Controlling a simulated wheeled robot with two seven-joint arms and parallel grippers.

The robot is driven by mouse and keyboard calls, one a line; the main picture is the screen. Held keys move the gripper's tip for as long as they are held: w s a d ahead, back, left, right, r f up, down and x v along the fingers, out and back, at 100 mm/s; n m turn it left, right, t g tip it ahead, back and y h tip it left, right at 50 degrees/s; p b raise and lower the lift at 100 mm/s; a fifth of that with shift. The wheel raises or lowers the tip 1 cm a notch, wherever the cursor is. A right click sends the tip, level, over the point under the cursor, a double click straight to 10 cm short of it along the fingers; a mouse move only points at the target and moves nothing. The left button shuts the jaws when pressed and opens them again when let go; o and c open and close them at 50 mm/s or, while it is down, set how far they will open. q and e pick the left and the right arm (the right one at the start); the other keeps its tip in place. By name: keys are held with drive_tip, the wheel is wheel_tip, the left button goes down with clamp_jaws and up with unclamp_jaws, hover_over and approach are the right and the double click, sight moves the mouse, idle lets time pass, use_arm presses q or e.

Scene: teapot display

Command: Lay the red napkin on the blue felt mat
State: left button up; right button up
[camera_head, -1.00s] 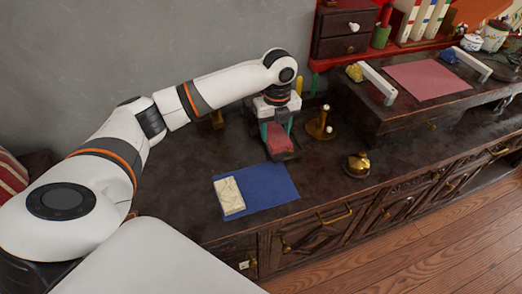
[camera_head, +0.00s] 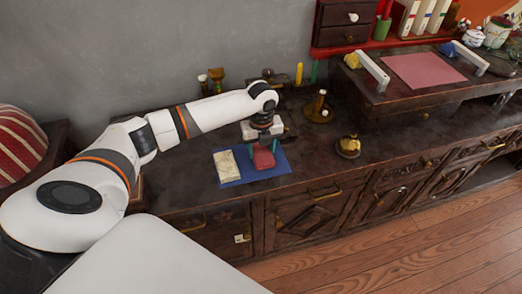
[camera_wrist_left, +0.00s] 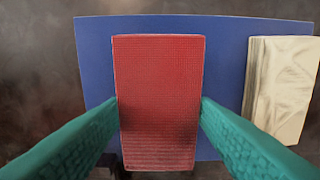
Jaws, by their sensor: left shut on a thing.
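The red napkin (camera_head: 264,159) is a folded block between the fingers of my left gripper (camera_head: 262,148). In the left wrist view the napkin (camera_wrist_left: 158,100) lies between the two green fingers, which touch its long sides. The blue felt mat (camera_head: 236,177) lies on the dark cabinet top, and the napkin is over its right part in the head view. In the left wrist view the mat (camera_wrist_left: 222,60) shows behind the napkin. I cannot tell whether the napkin touches the mat. My right gripper is not in view.
A cream folded cloth (camera_head: 225,163) lies on the mat's left part, apart from the napkin; it shows in the left wrist view (camera_wrist_left: 282,88). A brass bell-like object (camera_head: 348,147) and a brass stand (camera_head: 318,109) stand to the right. The cabinet top in front of the bell is clear.

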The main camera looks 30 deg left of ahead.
sight(261, 151)
use_arm(q)
drive_tip(key=shift+f, duration=0.7)
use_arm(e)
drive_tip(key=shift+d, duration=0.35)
use_arm(q)
drive_tip(key=shift+f, duration=0.15)
drive_tip(key=o, duration=1)
drive_tip(key=shift+c, duration=0.2)
wheel_tip(261, 151, up, 12)
drive_tip(key=shift+r+p, duration=0.2)
drive_tip(key=shift+p, duration=0.2)
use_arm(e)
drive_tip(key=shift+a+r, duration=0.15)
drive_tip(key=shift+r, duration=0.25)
